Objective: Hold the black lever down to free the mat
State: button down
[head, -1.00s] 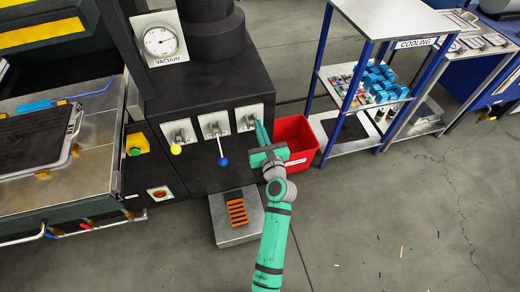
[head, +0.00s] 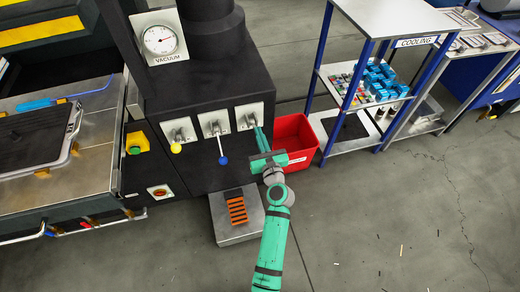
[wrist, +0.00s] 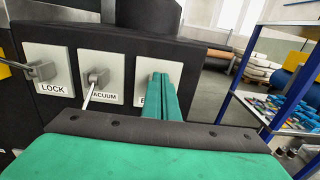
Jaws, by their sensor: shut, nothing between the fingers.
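Three lever plates sit on the dark machine front. The third plate (head: 250,115) is at the right, and it also shows in the wrist view (wrist: 143,96) with its label mostly covered. I cannot make out a black lever there; my fingers hide most of that spot. My gripper (head: 258,130) is shut and empty, its green fingers pointing at the third plate. In the wrist view the closed fingertips (wrist: 161,80) overlap this plate; touch cannot be told. A dark mat (head: 38,138) lies in a metal frame on the bench at left.
The yellow-knobbed lever (head: 176,148) and blue-knobbed lever (head: 222,160) are left of my gripper. A red bin (head: 298,136) stands close on the right. A metal step with an orange pedal (head: 237,211) is below. A vacuum gauge (head: 159,40) is above. The floor at right is open.

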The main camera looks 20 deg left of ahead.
notch_tip(320, 180, down, 8)
jog(key=shift+s, duration=0.25)
dwell(1.4)
jog(key=shift+d, duration=0.2)
dwell(0.9)
jog(key=v, duration=1)
dwell(0.6)
dwell(0.4)
